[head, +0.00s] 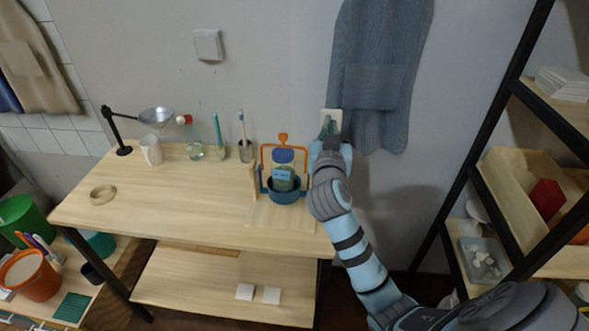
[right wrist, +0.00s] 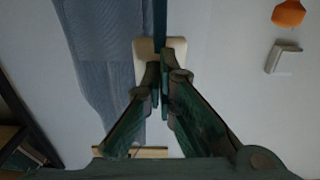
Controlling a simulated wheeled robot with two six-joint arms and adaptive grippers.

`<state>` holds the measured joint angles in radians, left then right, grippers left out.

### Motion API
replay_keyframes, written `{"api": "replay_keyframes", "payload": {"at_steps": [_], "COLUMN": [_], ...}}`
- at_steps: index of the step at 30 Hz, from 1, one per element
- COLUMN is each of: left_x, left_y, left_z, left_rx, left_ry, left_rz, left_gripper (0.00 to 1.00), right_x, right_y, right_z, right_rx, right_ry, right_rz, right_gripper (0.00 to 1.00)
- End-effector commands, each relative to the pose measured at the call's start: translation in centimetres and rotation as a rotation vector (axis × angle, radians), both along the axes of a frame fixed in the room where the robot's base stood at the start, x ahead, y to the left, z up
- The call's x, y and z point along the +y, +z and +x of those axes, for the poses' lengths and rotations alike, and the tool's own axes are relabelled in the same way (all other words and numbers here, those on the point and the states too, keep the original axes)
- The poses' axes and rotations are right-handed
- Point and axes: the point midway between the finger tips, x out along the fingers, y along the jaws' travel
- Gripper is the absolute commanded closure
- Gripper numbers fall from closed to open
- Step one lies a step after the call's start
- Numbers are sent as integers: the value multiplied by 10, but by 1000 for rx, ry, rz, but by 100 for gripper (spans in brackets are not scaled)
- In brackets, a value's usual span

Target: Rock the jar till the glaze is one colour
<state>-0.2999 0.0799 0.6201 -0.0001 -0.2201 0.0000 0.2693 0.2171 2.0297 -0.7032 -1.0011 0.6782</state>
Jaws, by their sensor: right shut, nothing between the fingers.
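The jar (head: 284,180) sits in a blue cradle (head: 284,197) with an orange frame (head: 263,158) and an orange knob (head: 283,137) on top, at the right end of the wooden table. The jar has a blue lid and a blue label; its glaze colour is too small to tell. My right gripper (head: 328,128) is up right of the cradle, apart from it, in front of a pale wall plate (head: 331,115). In the right wrist view the right gripper (right wrist: 160,75) is shut and empty before that plate (right wrist: 175,48). My left gripper is not in view.
A grey-blue apron (head: 378,75) hangs on the wall behind my right arm. A brush pot (head: 245,152), a bottle (head: 195,150), a cup (head: 152,150) and a lamp (head: 125,125) stand along the table's back. The table's front middle is clear. A shelf rack (head: 500,110) stands right.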

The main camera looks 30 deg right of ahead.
Motion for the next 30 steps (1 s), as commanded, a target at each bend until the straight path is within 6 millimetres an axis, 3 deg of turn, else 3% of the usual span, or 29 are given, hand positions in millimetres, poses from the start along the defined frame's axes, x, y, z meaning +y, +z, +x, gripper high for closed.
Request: {"api": "replay_keyframes", "payload": {"at_steps": [9,19,30], "left_x": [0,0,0], "left_y": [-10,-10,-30], "left_z": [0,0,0], "left_rx": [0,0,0], "left_ry": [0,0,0], "left_rz": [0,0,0], "left_gripper": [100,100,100], "right_x": [-17,-18,-38], "right_y": [-3,-3,-14], "right_z": [22,24,49], "right_rx": [0,0,0], "right_ry": [-1,-1,-2], "right_rz": [0,0,0], "right_gripper": [100,100,100]}}
